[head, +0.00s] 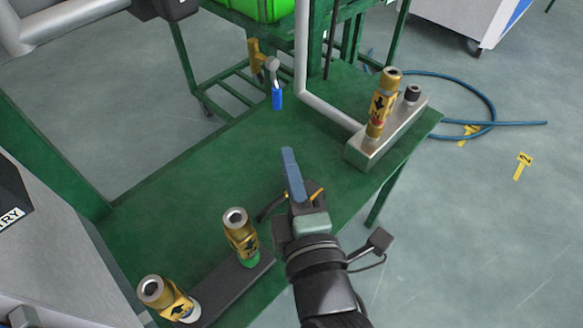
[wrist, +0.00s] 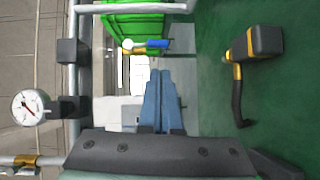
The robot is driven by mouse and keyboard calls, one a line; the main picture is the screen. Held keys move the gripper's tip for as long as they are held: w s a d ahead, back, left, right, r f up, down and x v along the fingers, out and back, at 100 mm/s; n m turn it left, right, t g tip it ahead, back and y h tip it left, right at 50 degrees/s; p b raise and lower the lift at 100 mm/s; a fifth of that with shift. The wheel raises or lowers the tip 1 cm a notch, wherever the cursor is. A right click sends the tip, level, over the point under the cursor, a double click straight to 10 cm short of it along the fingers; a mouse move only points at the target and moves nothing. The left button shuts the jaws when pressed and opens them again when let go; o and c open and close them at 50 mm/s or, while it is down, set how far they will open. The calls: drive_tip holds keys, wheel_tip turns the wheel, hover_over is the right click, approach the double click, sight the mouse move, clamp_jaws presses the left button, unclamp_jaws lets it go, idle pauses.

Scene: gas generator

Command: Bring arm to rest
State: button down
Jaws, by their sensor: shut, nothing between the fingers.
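My gripper (head: 291,165) is above the green table (head: 160,200) in the head view, with its blue fingers together and nothing between them. The shut blue fingers also show in the wrist view (wrist: 162,90). A black and yellow tool (wrist: 255,50) lies on the green surface at the right of the wrist view. In the head view my gripper mostly hides it.
Two brass fittings (head: 240,232) (head: 166,297) stand on a dark block at front left. Another brass fitting (head: 381,104) stands on a metal block (head: 362,152) at right. A white pipe (head: 302,60) rises behind. A blue hose (head: 488,108) lies on the floor. A gauge (wrist: 31,107) shows in the wrist view.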

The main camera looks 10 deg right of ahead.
drive_tip(key=shift+s, duration=0.75)
drive_tip(key=shift+r, duration=0.15)
drive_tip(key=s+a+r+m+t+p, duration=0.1)
drive_tip(key=r+m+t+p, duration=0.4)
drive_tip(key=r+p, duration=1.4)
drive_tip(key=s+a+r+m+t+p, duration=0.1)
drive_tip(key=a+r+m+t+p, duration=0.3)
drive_tip(key=r, duration=5.5)
drive_tip(key=m+t+p, duration=0.1)
drive_tip(key=m+p, duration=0.7)
drive_tip(key=p, duration=0.8)
drive_tip(key=shift+r+h, duration=0.3)
drive_tip(key=shift+r, duration=0.1)
